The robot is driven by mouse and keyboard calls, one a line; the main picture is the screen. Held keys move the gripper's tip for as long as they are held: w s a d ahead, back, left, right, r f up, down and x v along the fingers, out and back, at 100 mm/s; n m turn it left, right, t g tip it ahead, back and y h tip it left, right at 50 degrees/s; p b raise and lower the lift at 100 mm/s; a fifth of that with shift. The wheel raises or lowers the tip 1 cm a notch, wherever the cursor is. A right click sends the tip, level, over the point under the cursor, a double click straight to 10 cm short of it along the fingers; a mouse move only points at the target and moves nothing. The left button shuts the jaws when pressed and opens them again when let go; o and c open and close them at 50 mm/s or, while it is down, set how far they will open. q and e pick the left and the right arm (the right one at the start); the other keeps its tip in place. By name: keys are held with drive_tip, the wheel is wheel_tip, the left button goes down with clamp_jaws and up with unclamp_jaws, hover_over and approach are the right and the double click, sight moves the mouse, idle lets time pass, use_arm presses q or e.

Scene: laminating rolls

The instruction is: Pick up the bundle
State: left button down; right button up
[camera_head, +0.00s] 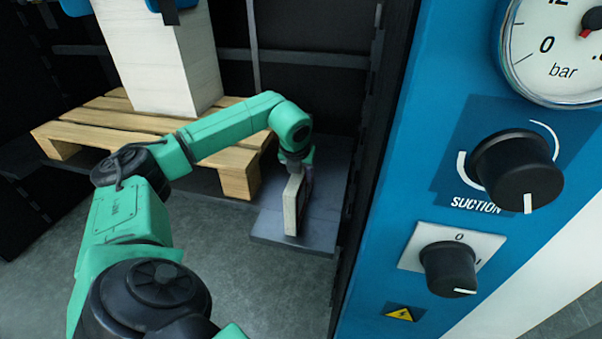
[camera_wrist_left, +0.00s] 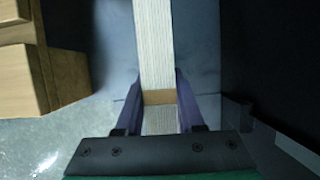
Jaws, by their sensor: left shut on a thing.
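The bundle (camera_head: 291,205) is a narrow, pale block that stands on edge on a dark grey plate in the head view. In the left wrist view the bundle (camera_wrist_left: 155,45) shows the edges of stacked sheets, with a brown band (camera_wrist_left: 159,97) around it. My left gripper (camera_head: 299,175) reaches down onto it from above. In the wrist view its two purple fingers (camera_wrist_left: 158,95) lie on either side of the bundle at the band, shut on it. The bundle's underside is hidden, and I cannot tell if it touches the plate. My right gripper is not in view.
A wooden pallet (camera_head: 75,128) with a tall white paper stack (camera_head: 160,60) stands to the left of the plate (camera_head: 285,238). A blue machine panel (camera_head: 400,190) with knobs and a gauge rises close on the right. The grey floor (camera_head: 255,285) in front is clear.

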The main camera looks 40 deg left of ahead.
use_arm(q)
wheel_tip(320, 180, up, 11)
drive_tip(key=p, duration=0.3)
drive_tip(key=shift+w+r, duration=0.1)
drive_tip(key=shift+w, duration=0.05)
wheel_tip(320, 180, up, 9)
drive_tip(key=p, duration=0.3)
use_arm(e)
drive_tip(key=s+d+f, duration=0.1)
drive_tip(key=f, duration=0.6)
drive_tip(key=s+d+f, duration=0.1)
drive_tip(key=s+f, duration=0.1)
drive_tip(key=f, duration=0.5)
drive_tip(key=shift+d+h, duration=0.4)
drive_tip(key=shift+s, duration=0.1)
